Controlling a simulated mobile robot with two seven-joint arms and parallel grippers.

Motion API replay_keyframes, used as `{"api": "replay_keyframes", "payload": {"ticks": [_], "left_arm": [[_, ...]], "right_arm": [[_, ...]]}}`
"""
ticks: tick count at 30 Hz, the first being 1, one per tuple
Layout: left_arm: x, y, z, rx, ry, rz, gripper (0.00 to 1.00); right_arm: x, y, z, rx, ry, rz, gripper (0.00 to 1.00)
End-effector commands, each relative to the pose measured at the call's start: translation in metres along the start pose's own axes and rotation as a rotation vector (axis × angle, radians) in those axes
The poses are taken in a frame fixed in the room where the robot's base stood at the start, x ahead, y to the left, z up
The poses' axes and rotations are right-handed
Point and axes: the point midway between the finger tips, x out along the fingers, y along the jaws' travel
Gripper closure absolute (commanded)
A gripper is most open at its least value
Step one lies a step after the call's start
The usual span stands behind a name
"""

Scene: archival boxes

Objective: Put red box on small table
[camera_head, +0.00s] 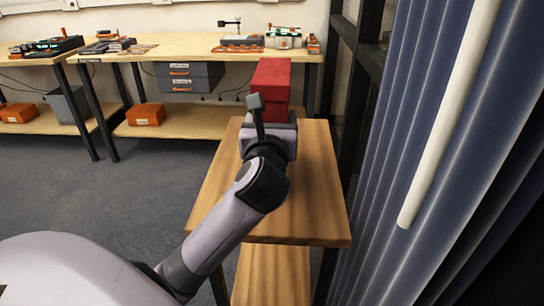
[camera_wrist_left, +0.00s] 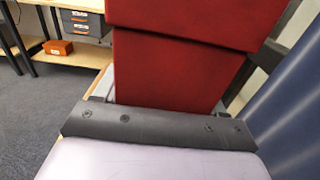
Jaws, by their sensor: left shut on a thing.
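The red box (camera_head: 270,82) is at the far end of the small wooden table (camera_head: 312,207) in the head view. Its lower part is hidden behind my left gripper (camera_head: 268,122), so I cannot tell whether it touches the tabletop. My left gripper is shut on the box. The red box also fills the upper middle of the left wrist view (camera_wrist_left: 172,75), its wider lid above a narrower body. The left fingertips are hidden by the box and the wrist. My right gripper is not in view.
A long workbench (camera_head: 190,47) with tools, grey drawers (camera_head: 188,77) and an orange bin (camera_head: 146,114) stands behind. Grey floor is clear at left.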

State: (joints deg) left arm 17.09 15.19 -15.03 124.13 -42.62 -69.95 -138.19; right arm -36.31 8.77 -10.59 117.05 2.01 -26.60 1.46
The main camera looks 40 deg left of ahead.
Motion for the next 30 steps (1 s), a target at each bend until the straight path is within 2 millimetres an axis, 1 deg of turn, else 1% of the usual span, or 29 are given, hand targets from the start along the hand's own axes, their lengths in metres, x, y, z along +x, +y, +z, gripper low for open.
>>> {"api": "replay_keyframes", "payload": {"ticks": [1, 3, 8, 12, 15, 17, 20, 27, 28, 29, 30], "left_arm": [[0.000, 0.000, -0.009, -0.001, -0.005, 0.000, 0.78], [0.000, 0.000, -0.015, -0.001, -0.005, 0.000, 0.78], [0.000, 0.000, -0.023, -0.002, -0.006, 0.000, 0.78], [0.000, 0.000, -0.044, 0.001, -0.003, 0.001, 0.78], [0.000, 0.000, -0.058, 0.000, -0.004, 0.001, 0.78], [0.000, 0.000, -0.061, -0.001, -0.005, 0.000, 0.78], [0.000, 0.000, -0.059, -0.002, -0.007, 0.000, 0.78], [0.000, 0.000, -0.062, -0.001, -0.006, 0.000, 0.78], [0.000, 0.000, -0.064, 0.000, -0.002, 0.000, 0.26], [0.000, 0.000, -0.064, 0.000, -0.002, 0.000, 0.17], [0.000, 0.000, -0.064, 0.000, -0.002, 0.000, 0.04]], "right_arm": [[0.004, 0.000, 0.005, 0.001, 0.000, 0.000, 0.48], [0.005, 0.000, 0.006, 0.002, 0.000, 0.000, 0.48], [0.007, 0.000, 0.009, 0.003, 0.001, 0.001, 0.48], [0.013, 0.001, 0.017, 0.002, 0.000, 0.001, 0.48], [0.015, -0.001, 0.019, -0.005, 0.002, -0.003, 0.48], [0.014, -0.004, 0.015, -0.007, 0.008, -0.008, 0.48], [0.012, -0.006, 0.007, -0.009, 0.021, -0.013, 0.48], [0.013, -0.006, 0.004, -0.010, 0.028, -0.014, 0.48], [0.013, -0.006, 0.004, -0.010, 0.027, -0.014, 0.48], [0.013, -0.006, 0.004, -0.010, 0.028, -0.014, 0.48], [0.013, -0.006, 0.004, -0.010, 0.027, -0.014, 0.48]]}}
